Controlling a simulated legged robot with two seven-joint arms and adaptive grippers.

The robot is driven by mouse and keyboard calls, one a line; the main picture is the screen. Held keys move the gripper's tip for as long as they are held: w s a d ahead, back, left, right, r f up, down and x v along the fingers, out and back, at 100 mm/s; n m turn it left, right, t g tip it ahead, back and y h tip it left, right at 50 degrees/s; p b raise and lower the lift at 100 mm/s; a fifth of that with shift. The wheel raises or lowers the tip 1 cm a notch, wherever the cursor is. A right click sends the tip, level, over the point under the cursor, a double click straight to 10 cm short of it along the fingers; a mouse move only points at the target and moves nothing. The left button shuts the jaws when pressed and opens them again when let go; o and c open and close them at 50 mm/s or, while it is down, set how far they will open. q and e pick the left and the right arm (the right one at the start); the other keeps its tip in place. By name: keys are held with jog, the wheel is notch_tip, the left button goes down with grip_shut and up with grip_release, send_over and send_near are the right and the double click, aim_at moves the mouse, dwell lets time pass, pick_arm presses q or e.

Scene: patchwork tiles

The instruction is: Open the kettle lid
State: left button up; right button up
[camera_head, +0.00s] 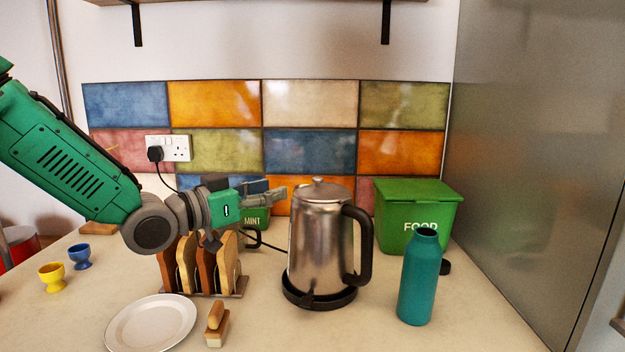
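The steel kettle (316,240) stands upright on its black round base (318,297). Its lid (319,190), with a small knob on top, sits flat on the kettle and looks closed. The black handle (361,245) is on the kettle's right side. My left gripper (277,194) is just left of the kettle's upper part, at about lid height, and points right. Its fingers are small and seen from the side, so their opening is unclear. It does not appear to hold anything. My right gripper is out of view.
A green mint container (255,217) is behind the gripper. A teal bottle (419,277) and green food bin (413,213) stand right of the kettle.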

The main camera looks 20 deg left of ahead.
aim_at(316, 180)
pick_arm(q)
jog(key=x, duration=0.3)
jog(key=d+x, duration=0.1)
jog(key=x, duration=0.2)
jog(key=s+x, duration=0.1)
jog(key=x, duration=0.3)
jog(key=shift+d+r, duration=0.1)
jog(key=shift+d, duration=0.3)
jog(key=shift+w+d, duration=0.1)
jog(key=shift+w, duration=0.55)
jog(key=shift+w+a, duration=0.2)
jog(key=shift+a, duration=0.4)
jog(key=shift+d, duration=0.55)
grip_shut()
jog(key=shift+d, duration=0.2)
